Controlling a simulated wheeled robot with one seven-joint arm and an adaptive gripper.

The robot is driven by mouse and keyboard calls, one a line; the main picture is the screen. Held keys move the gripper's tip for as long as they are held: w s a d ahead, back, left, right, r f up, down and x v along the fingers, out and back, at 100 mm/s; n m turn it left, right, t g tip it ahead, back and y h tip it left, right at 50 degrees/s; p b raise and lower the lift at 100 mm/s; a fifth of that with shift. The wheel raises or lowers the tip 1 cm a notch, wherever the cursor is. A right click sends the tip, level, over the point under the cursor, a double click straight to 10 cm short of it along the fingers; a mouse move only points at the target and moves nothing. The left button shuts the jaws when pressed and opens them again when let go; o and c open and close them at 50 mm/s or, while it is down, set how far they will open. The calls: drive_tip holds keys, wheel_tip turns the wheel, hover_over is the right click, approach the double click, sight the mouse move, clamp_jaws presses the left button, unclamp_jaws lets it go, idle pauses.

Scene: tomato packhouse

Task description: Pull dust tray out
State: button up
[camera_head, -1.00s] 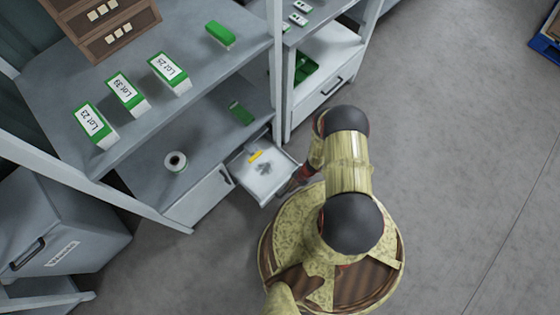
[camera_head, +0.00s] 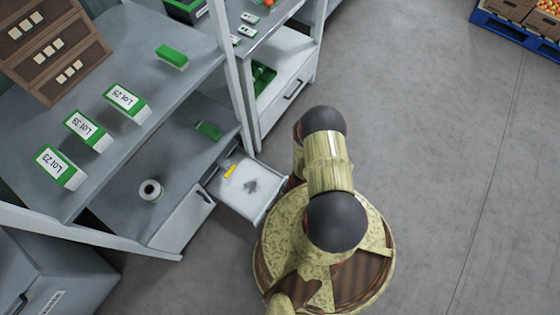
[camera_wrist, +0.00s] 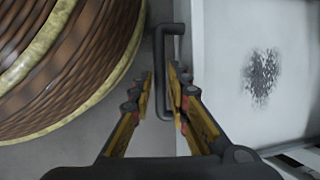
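The dust tray (camera_head: 232,200) is a pale shallow drawer standing out of the lower cabinet in the head view. It holds a patch of dark grey dust (camera_head: 250,186). In the wrist view the tray (camera_wrist: 225,85) is at the right, with the dust (camera_wrist: 262,75) on its floor. In the head view my arm hides the gripper and the handle.
A yellow strip (camera_head: 230,171) lies at the tray's back. A white roll (camera_head: 151,190) and a green item (camera_head: 208,130) lie on the lower shelf. Lot boxes (camera_head: 123,102) stand above. Another drawer unit (camera_head: 285,85) stands beyond. Open floor (camera_head: 430,150) lies to the right.

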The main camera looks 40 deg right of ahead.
drive_tip(key=shift+d, duration=0.1)
drive_tip(key=shift+d+r, duration=0.1)
drive_tip(key=shift+r, duration=0.15)
drive_tip(key=v, duration=1.1)
drive_tip(key=shift+r, duration=0.15)
idle(0.5)
